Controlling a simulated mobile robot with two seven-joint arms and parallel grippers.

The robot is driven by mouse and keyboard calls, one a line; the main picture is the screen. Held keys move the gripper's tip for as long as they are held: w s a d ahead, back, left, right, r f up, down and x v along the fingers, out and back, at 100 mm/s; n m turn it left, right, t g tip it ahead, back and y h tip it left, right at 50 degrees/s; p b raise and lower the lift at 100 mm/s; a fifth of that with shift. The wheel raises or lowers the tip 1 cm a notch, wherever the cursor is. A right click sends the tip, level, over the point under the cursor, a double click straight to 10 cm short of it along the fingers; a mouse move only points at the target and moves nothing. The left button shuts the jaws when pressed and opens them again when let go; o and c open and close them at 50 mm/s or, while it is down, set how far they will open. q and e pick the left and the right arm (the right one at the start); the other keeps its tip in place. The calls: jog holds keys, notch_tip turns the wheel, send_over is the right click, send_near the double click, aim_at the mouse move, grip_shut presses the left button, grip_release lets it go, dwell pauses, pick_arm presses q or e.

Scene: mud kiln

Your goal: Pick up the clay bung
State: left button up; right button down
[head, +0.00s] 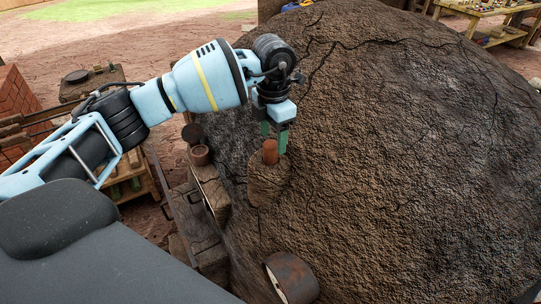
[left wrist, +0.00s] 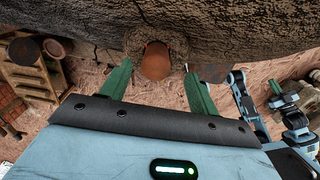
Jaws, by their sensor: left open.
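The clay bung (head: 270,151) is a reddish-brown, rounded plug. It stands in the top of a rough mud stub (head: 267,180) on the side of the kiln (head: 400,130). My left gripper (head: 273,141) points down just above the bung, its green fingers apart. In the left wrist view, the bung (left wrist: 156,61) shows between the two fingertips (left wrist: 158,72), with a gap on both sides. The fingers do not visibly touch it. The lower part of the bung is hidden in the stub.
A metal-rimmed pipe (head: 291,278) sticks out of the kiln below. Bricks (head: 15,105) are stacked at far left. A table (head: 480,12) stands at the back right.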

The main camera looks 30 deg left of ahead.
aim_at(271, 143)
pick_arm(q)
jog(key=f, duration=0.4)
jog(key=shift+a+f, duration=0.15)
jog(key=shift+a, duration=0.15)
jog(key=c, duration=1.2)
jog(key=shift+r, duration=0.2)
notch_tip(271, 143, up, 10)
jog(key=shift+f, duration=0.1)
